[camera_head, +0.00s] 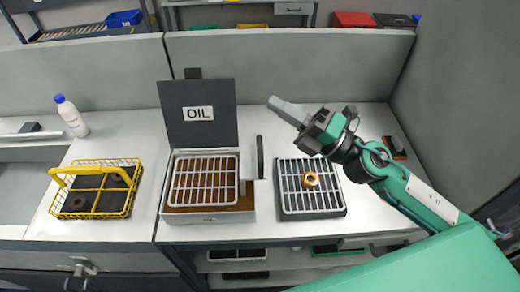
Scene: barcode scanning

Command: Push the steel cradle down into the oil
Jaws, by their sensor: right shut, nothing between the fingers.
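The steel cradle (204,180), a light grey grid, sits at the top of the open oil box. Brown oil (208,209) shows through and around its bars; its exact depth in the oil cannot be told. The box's dark lid (199,115), labelled OIL, stands upright behind it. A black upright handle (260,157) stands at the cradle's right side. My right gripper (274,101) is shut and empty, up and to the right of the cradle, apart from it and from the handle. My left gripper is not in view.
A grey drain rack (331,203) right of the box carries a copper-coloured ring (310,180). A yellow wire basket (129,189) with dark rings stands left. A white bottle (71,116) is behind it. A grey partition (290,72) closes the back.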

